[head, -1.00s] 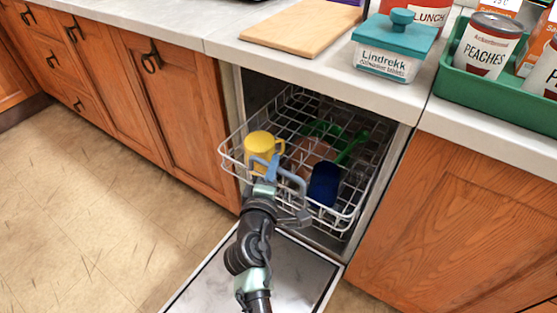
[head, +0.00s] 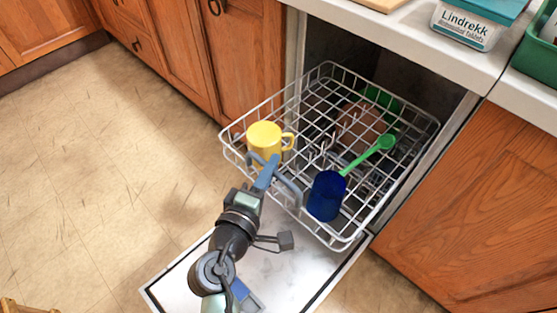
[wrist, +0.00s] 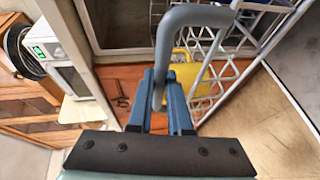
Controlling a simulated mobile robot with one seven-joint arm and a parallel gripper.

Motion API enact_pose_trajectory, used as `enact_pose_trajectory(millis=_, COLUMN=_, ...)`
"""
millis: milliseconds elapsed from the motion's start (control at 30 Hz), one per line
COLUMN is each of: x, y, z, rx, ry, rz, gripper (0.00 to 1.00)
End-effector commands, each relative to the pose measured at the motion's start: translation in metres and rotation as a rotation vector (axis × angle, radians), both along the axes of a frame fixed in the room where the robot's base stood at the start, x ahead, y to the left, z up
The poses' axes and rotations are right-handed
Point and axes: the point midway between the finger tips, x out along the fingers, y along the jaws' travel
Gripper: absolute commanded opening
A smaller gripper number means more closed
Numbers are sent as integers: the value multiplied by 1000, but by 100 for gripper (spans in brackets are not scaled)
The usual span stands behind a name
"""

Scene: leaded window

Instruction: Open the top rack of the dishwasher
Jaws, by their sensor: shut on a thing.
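The top rack (head: 343,237) is a white wire basket, pulled well out of the dishwasher over its lowered door (head: 285,272). A grey-blue handle bar (head: 290,187) is at the rack's front; it also shows large in the wrist view (wrist: 197,14). My gripper (head: 268,170) is shut on this handle; in the wrist view its blue fingers (wrist: 160,97) are on either side of the bar. A yellow mug (head: 264,142), a blue cup (head: 326,196) and a green utensil (head: 368,153) are in the rack.
The counter (head: 440,55) above holds a teal-lidded box (head: 466,22) and a green tray (head: 537,58). Wooden cabinets (head: 477,190) flank the dishwasher. The floor (head: 90,170) to the left is clear.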

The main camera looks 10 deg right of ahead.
Motion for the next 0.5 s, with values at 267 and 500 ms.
enact_pose_trajectory(millis=267, x=-1, y=1, z=1, rx=0, ry=-1, rz=0, gripper=0)
enact_pose_trajectory(millis=500, x=0, y=1, z=0, rx=0, ry=-1, rz=0, gripper=46)
